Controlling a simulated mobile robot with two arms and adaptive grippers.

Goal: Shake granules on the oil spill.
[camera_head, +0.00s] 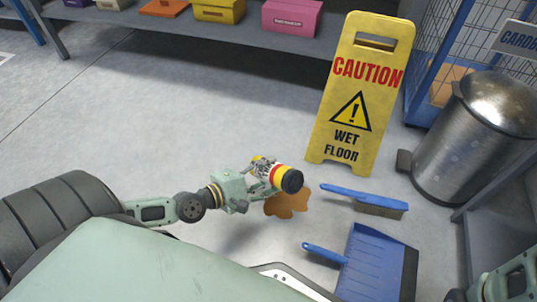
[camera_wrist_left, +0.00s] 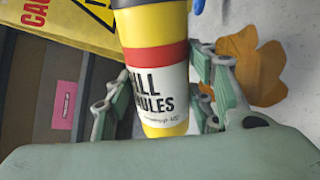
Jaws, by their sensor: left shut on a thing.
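My left gripper (camera_head: 265,172) is shut around a yellow container of spill granules (camera_head: 281,177) with a red band, a white label and a black lid. In the head view the container is tilted, its black lid toward the lower right, above the floor. In the left wrist view the granule container (camera_wrist_left: 156,66) sits between the fingers of the left gripper (camera_wrist_left: 165,95). The brown oil spill (camera_head: 290,204) lies on the grey floor just below the container, which partly hides it. The spill (camera_wrist_left: 252,65) also shows right of the gripper in the wrist view. My right gripper is not visible.
A yellow wet-floor sign (camera_head: 361,95) stands behind the spill. A blue brush (camera_head: 365,199) and a blue dustpan (camera_head: 375,262) lie to its right. A metal bin (camera_head: 465,140) stands at the right. A shelf with boxes (camera_head: 291,17) is at the back. Floor to the left is clear.

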